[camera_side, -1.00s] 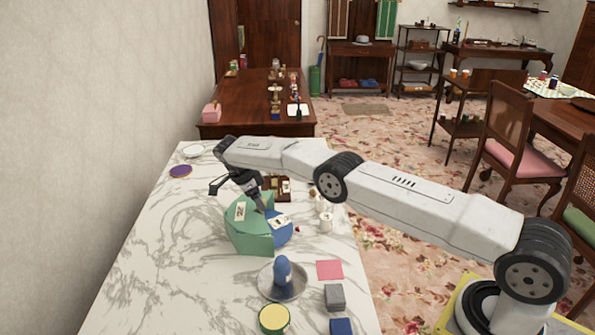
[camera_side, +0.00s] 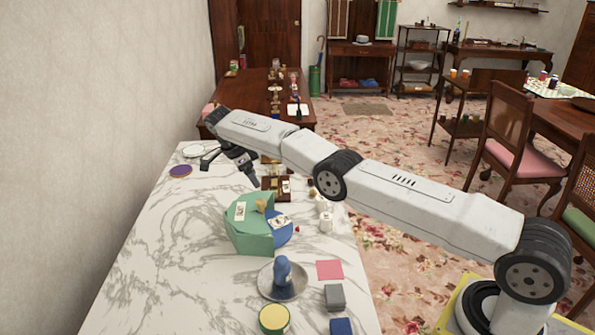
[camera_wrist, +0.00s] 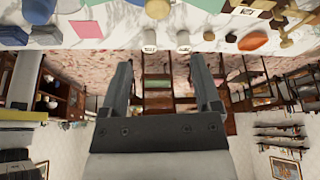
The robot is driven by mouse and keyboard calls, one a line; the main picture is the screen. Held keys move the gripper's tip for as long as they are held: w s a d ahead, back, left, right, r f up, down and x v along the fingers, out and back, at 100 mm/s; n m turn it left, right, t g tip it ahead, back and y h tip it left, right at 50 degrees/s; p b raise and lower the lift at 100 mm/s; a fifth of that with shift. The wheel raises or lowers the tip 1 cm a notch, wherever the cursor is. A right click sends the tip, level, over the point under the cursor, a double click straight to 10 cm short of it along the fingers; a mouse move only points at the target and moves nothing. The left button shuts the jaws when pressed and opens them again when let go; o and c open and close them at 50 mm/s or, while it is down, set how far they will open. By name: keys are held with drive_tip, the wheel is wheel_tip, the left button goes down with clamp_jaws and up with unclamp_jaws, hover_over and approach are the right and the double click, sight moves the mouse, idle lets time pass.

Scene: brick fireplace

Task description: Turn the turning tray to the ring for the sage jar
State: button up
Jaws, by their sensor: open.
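A blue item on a grey dish (camera_side: 283,285), a pink card (camera_side: 330,270), a grey block (camera_side: 334,297) and a yellow-topped tin (camera_side: 273,319) lie nearer. White jars (camera_side: 326,222) stand right. A purple disc (camera_side: 181,171) lies back left. The left marble is clear.

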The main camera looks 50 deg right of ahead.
drive_tip(key=shift+r, duration=0.8)
drive_tip(key=shift+w+d+f, duration=0.1)
drive_tip(key=y, duration=0.1)
drive_tip(key=d+f+t+y, duration=0.1)
drive_tip(key=shift+f+y, duration=0.2)
drive_tip(key=shift+y, duration=0.1)
drive_tip(key=shift+s+d+f+t+y, duration=0.2)
drive_tip(key=shift+s+f+t+y, duration=0.1)
drive_tip(key=shift+s+t+y, duration=0.3)
drive_tip(key=shift+f, duration=0.1)
